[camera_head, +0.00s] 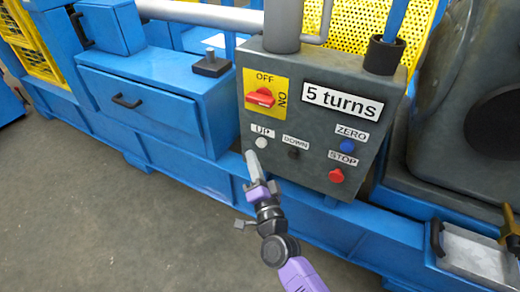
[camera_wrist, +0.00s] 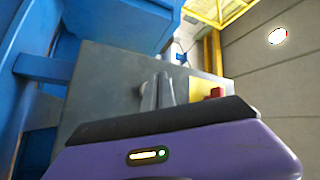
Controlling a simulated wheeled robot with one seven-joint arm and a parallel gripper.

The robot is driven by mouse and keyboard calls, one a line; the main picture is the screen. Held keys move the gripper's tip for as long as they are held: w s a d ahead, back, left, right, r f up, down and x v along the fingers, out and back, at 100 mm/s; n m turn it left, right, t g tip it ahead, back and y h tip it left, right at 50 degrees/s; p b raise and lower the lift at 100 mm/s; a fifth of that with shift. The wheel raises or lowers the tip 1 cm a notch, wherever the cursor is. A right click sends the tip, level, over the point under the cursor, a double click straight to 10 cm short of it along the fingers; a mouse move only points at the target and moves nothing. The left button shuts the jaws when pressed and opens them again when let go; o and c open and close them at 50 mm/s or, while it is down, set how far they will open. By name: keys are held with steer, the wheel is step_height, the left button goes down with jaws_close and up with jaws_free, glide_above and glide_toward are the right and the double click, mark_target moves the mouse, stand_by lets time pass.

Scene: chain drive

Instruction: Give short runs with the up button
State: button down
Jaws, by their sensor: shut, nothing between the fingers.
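The grey control box (camera_head: 298,170) stands upright on the blue machine frame. The white up button (camera_head: 261,142) sits under its "UP" label at the lower left of the panel face. My gripper (camera_head: 251,156) is shut and empty, its tips just below and left of the up button; I cannot tell whether they touch the panel. The display sign (camera_head: 342,102) reads "5 turns".
Beside the up button are a dark down button (camera_head: 293,153), a blue zero button (camera_head: 347,146) and a red stop button (camera_head: 336,175). A red rotary switch (camera_head: 261,97) sits above on a yellow plate. A blue drawer unit (camera_head: 140,105) stands left. Open floor lies in front.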

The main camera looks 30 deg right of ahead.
mark_target(256, 142)
steer(key=shift+w+d+b, duration=0.35)
steer(key=shift+w+d, duration=0.2)
steer(key=shift+d, duration=0.25)
steer(key=shift+w+d, duration=0.1)
steer(key=shift+d, duration=0.05)
stand_by(1.5)
steer(key=shift+w+d, duration=0.15)
steer(key=shift+d, duration=0.05)
steer(key=shift+w+d+b, duration=0.3)
steer(key=shift+d+b, duration=0.15)
steer(key=shift+b, duration=0.1)
stand_by(1.8)
steer(key=shift+a+r, duration=0.1)
stand_by(1.7)
steer(key=shift+s+a+p, duration=0.55)
steer(key=shift+a+p, duration=0.1)
steer(key=shift+p, duration=0.15)
steer(key=shift+s+a+p, duration=0.75)
steer(key=shift+a+p, duration=0.15)
steer(key=shift+a, duration=0.15)
steer(key=shift+s+a+p, duration=0.75)
steer(key=shift+a+p, duration=0.15)
steer(key=shift+a, duration=0.15)
